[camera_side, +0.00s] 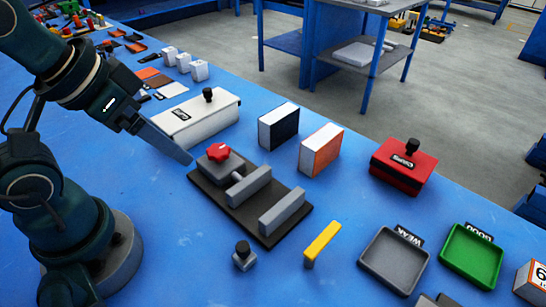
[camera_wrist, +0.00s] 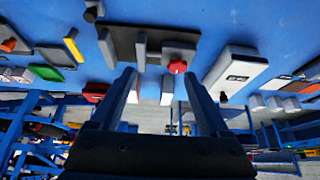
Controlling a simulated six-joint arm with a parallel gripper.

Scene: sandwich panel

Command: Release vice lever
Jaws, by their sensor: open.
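The vice has a dark flat base (camera_side: 235,215) on the blue table, with two grey jaw bars, a near-left one (camera_side: 249,187) and a right one (camera_side: 284,212). An empty gap shows between the bars. A red star-shaped knob (camera_side: 218,152) sits on a grey block at the vice's left end; it also shows in the wrist view (camera_wrist: 177,67). A yellow bar (camera_side: 322,243) stands right of the vice, apart from it. My gripper (camera_side: 188,160) is open and empty, left of the red knob. In the wrist view my gripper (camera_wrist: 158,74) has its fingers spread, with the knob toward the right finger.
A white box (camera_side: 198,120) with a black knob lies behind the vice. Dark (camera_side: 278,127) and orange (camera_side: 321,150) blocks and a red box (camera_side: 403,167) stand behind and right. Grey (camera_side: 395,259) and green (camera_side: 471,256) trays lie right.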

